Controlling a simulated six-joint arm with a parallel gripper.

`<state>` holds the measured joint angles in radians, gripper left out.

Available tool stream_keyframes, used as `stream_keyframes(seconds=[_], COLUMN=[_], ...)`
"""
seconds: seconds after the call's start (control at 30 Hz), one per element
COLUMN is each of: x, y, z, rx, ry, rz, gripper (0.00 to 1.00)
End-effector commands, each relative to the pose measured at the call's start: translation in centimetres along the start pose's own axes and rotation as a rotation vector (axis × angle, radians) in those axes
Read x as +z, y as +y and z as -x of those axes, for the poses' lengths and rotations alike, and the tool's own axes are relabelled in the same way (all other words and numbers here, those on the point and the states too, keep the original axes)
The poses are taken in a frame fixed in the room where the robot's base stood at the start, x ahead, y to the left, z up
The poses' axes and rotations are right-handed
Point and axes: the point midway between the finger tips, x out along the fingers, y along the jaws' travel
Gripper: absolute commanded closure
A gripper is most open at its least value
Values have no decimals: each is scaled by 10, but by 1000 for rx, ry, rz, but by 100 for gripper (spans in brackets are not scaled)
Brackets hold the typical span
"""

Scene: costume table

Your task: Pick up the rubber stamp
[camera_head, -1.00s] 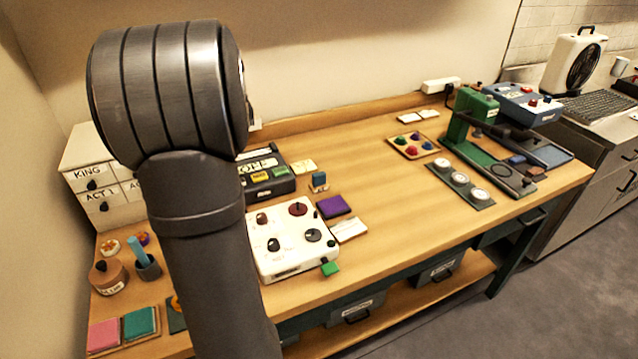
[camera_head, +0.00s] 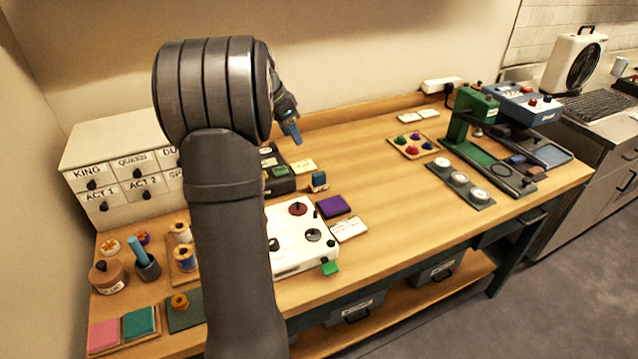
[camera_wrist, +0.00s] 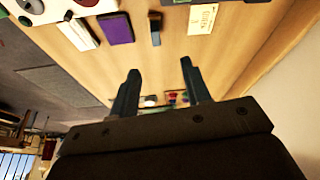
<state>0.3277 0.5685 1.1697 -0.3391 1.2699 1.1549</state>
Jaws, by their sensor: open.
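The rubber stamp appears to be the small block with a blue-grey top and wooden part (camera_head: 319,181). It stands on the wooden table just behind the purple pad (camera_head: 334,206). In the wrist view the small block (camera_wrist: 155,28) shows near the top, beside the purple pad (camera_wrist: 117,28). My gripper (camera_head: 294,138) is raised above the table, behind and left of the block, partly hidden by my arm. In the wrist view my gripper (camera_wrist: 160,69) is open, with nothing between its fingers.
A white box with knobs (camera_head: 291,240) lies in front of the block, and a dark box (camera_head: 282,184) stands to its left. Bare tabletop (camera_head: 372,185) extends to the right, toward a green press (camera_head: 468,117).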

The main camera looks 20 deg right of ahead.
Motion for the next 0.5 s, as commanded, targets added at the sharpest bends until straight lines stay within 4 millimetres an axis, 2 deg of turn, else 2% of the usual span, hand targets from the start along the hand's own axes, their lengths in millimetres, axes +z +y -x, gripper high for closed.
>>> stream_keyframes(seconds=[0.1, 0.27, 0.5], x=[-11, -16, -17], y=[4, 6, 8], z=[-3, -12, -60], rx=[25, 38, 40], ry=[25, 36, 34], rz=[-110, -163, -163], gripper=[56, 56, 56])
